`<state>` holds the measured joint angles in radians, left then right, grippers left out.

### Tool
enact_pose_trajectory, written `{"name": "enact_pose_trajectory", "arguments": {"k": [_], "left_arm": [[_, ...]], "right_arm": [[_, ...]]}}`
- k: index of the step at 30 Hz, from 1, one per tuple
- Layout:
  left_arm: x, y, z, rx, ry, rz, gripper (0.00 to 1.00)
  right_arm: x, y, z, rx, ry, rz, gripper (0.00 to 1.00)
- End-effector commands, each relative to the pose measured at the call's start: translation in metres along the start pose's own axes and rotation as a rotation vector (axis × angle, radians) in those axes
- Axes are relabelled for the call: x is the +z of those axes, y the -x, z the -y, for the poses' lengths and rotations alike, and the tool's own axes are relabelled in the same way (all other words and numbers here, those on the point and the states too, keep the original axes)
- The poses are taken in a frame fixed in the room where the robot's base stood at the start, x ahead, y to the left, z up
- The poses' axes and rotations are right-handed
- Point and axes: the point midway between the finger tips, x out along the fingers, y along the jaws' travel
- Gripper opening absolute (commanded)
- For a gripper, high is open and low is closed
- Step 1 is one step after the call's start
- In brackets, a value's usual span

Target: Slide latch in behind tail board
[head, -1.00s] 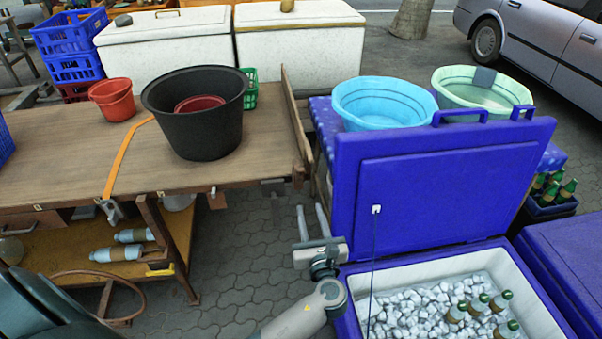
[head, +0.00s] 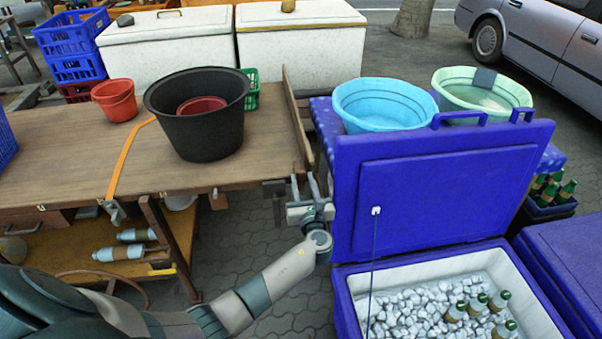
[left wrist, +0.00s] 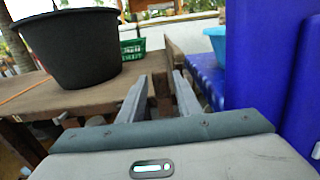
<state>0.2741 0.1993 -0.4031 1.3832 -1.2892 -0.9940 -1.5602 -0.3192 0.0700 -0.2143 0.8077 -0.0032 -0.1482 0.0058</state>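The tail board (head: 296,120) is the upright wooden plank across the right end of the wooden cart bed (head: 130,178). In the left wrist view its near end (left wrist: 172,60) shows just beyond the finger gap. I cannot clearly make out the latch. A small grey metal piece (head: 273,187) sits under the bed's near right corner, and I cannot tell if it is the latch. My left gripper (head: 304,180) is open and empty at that corner, its fingers pointing toward the board's end. It also shows in the left wrist view (left wrist: 159,84). My right gripper is not seen.
A blue cool box (head: 345,285) with its lid (head: 440,190) raised stands close right of my left gripper. A black tub (head: 205,135) and a red bucket (head: 115,100) stand on the bed. Paved floor (head: 250,240) lies open below the gripper.

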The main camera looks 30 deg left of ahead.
Motion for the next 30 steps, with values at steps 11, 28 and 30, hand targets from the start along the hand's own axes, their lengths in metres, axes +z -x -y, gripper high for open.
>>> {"name": "enact_pose_trajectory", "arguments": {"k": [11, 28, 30], "left_arm": [[0.000, -0.034, 0.000, 0.000, -0.001, -0.001, 0.31], [0.000, -0.035, 0.000, 0.000, 0.000, -0.001, 0.00], [-0.001, -0.036, 0.000, 0.000, 0.000, 0.000, 0.00]], "right_arm": [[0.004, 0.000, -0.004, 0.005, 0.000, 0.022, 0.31], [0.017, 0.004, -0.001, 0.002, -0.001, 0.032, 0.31], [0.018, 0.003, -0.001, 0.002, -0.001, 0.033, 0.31]]}}
